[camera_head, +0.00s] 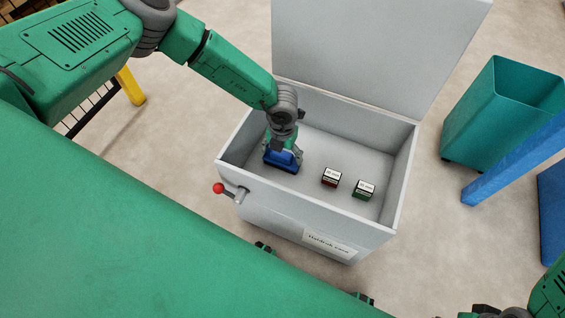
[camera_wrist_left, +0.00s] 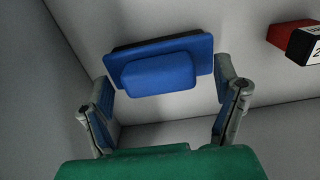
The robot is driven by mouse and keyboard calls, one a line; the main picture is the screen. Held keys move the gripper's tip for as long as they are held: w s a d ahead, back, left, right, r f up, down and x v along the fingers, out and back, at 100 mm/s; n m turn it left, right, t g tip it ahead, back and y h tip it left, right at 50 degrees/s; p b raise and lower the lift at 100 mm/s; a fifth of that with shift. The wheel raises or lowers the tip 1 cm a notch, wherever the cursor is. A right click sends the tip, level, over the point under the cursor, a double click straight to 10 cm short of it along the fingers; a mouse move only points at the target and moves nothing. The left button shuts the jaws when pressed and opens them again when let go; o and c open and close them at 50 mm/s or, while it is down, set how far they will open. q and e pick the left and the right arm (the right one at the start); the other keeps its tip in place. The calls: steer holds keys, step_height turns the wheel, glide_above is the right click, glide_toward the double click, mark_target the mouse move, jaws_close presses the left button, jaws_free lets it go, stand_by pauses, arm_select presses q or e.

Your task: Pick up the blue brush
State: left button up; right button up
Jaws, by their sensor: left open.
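The blue brush (camera_head: 281,160) lies on the floor of the open grey case (camera_head: 312,222), near its left wall. In the left wrist view the brush (camera_wrist_left: 160,73) shows a blue block and a raised blue grip above a dark lower edge. My left gripper (camera_head: 284,146) reaches down into the case right over the brush. In the left wrist view its two fingers (camera_wrist_left: 168,112) are spread wide, one to each side of the brush's grip. I cannot tell whether either finger touches it. My right gripper (camera_head: 493,311) shows only in part at the bottom right.
Two small boxes, one red and white (camera_head: 331,177) and one green and white (camera_head: 364,190), sit right of the brush. The case's raised lid (camera_head: 375,50) stands behind. A red-knobbed lever (camera_head: 219,188) sticks out at the left. A teal bin (camera_head: 497,115) stands at the right.

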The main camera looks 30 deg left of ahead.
mark_target(282, 153)
arm_select(q)
steer(key=shift+f, duration=0.45)
steer(key=shift+r, duration=0.1)
steer(key=shift+a, duration=0.15)
steer(key=c, duration=1.3)
steer(key=shift+r, duration=0.1)
steer(key=shift+r+p, duration=0.3)
steer(key=shift+r, duration=0.1)
step_height(282, 153, up, 9)
steer(key=p, duration=0.4)
